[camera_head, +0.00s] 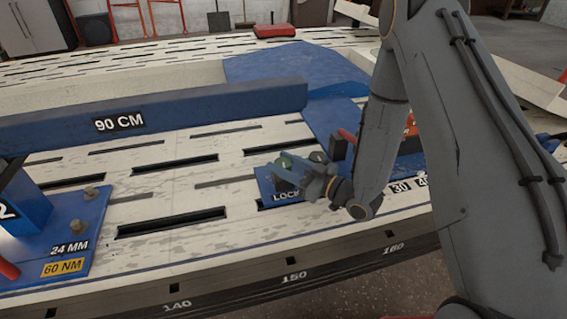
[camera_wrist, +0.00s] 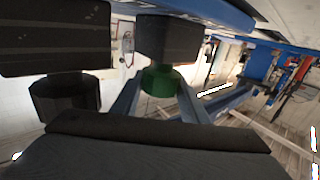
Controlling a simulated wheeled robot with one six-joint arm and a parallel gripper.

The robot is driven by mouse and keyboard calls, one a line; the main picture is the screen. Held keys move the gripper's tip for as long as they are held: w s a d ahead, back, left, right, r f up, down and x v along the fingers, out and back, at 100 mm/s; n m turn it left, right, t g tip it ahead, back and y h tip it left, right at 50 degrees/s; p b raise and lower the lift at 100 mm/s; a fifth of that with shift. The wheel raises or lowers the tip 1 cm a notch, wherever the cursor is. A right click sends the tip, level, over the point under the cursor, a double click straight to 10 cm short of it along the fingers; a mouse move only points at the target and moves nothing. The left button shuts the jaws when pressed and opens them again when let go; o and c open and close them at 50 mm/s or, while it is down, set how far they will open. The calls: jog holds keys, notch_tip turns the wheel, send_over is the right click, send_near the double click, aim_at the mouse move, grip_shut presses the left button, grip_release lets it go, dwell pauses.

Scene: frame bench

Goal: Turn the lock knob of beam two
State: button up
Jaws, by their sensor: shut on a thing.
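The lock station is a blue plate marked LOCK (camera_head: 266,186) near the bench's front edge, partly hidden by my gripper. A green knob (camera_wrist: 160,81) shows in the wrist view below a dark block, between my gripper's two blue fingers. My gripper (camera_wrist: 158,100) is shut on this green knob. In the head view my gripper (camera_head: 300,174) is at the lock plate, and the knob is mostly hidden there. The blue beam marked 90 CM (camera_head: 180,112) lies behind the plate.
A blue stand with a "2" (camera_head: 22,205) is at the left, on a plate marked 24 MM and 60 NM (camera_head: 85,235). A red lever (camera_head: 346,136) stands close right of my gripper. The slotted white bench top (camera_head: 170,190) is clear between the stand and the lock plate.

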aim_at(290, 167)
dwell(0.3)
jog(key=o, duration=1.1)
jog(key=shift+a, duration=0.1)
jog(key=shift+c, duration=0.2)
jog(key=shift+p+v, duration=0.85)
jog(key=shift+v, duration=3.05)
